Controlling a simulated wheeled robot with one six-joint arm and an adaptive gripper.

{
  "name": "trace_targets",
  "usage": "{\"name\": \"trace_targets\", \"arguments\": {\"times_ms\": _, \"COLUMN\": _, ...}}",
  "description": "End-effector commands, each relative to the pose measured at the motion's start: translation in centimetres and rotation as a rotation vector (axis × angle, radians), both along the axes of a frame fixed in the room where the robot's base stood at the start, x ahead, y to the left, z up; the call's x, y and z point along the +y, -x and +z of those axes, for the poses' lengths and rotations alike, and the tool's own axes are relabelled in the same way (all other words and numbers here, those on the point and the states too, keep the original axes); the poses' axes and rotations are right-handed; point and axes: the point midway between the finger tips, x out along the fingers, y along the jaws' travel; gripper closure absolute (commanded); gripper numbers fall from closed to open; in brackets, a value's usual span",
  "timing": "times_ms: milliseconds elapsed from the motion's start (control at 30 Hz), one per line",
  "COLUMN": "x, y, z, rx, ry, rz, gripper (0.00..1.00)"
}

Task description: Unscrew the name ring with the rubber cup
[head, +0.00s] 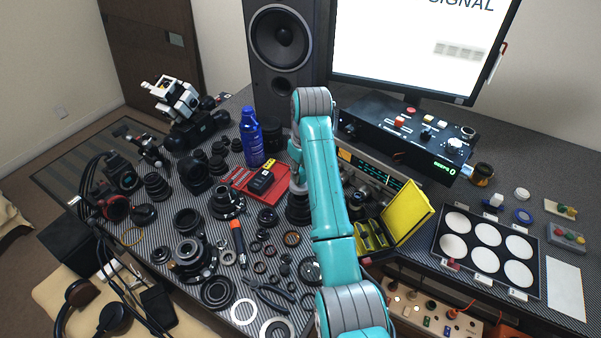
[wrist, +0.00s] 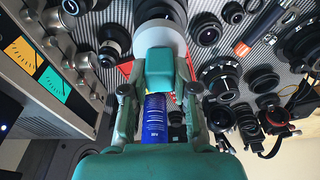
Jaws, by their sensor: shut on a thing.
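My gripper (wrist: 160,64) is in the middle of the wrist view, its fingers reaching toward the top edge. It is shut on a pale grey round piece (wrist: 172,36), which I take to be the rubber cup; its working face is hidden. A dark round body (wrist: 160,9) lies just beyond, cut by the top edge. I cannot tell whether cup and body touch. In the head view my teal arm hides the gripper. A black stepped lens barrel (head: 297,210) stands beside and partly behind the arm. The name ring cannot be made out in either view.
A blue bottle (head: 250,140) and a red tray (head: 243,181) stand left of my arm. Several lens parts, pliers (head: 268,292) and an orange-handled tool (head: 237,238) crowd the mat. An open yellow box (head: 407,212) and a black control unit (head: 390,135) are at right.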

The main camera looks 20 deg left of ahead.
Motion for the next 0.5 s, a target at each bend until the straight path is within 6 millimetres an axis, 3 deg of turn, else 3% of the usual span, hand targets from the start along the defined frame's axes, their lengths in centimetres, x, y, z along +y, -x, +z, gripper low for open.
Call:
{"name": "trace_targets", "arguments": {"times_ms": 233, "x": -0.04, "y": 0.16, "z": 0.71, "rx": -0.001, "ry": 0.0, "rz": -0.333, "gripper": 1.0}}
{"name": "trace_targets", "arguments": {"times_ms": 500, "x": -0.13, "y": 0.21, "z": 0.88, "rx": 0.001, "ry": 0.0, "rz": -0.482, "gripper": 1.0}}
